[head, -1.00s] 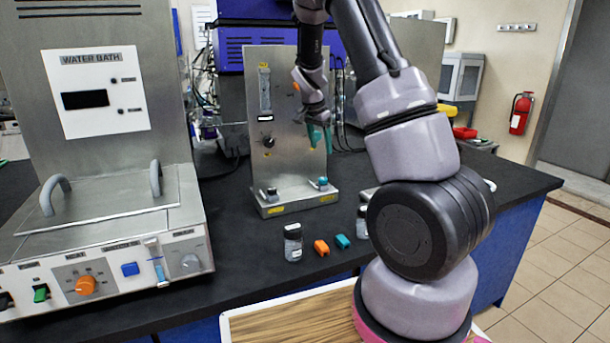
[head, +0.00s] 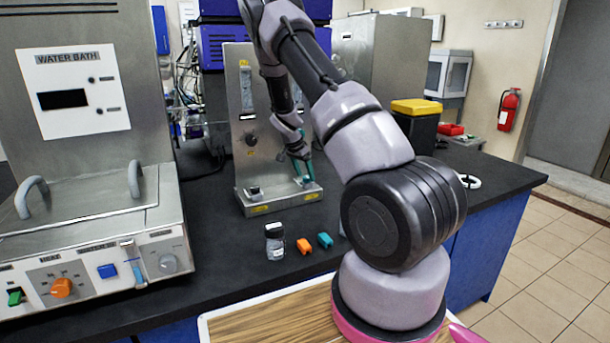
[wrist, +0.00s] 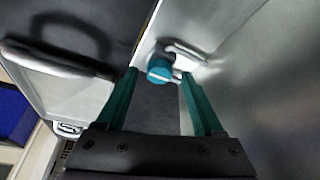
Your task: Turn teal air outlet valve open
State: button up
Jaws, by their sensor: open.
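The teal valve (wrist: 159,70) is a small round knob with a pale bar across its face, on the metal base of the panel stand; it lies between and just beyond my fingertips in the wrist view. My gripper (wrist: 160,78) has teal fingers, which are spread apart on either side of the knob without visible contact. In the head view my gripper (head: 301,168) points down at the right end of the stand's base (head: 280,197), and the fingers largely hide the valve there.
The panel stand's upright plate (head: 243,130) is close beside my fingers. A vial (head: 274,242), an orange block (head: 304,245) and a teal block (head: 325,240) sit in front. The water bath (head: 85,160) is at left. A yellow-lidded bin (head: 417,107) stands at right.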

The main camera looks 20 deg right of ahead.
jog(key=shift+d+f, duration=0.15)
jog(key=shift+f, duration=0.15)
grip_shut()
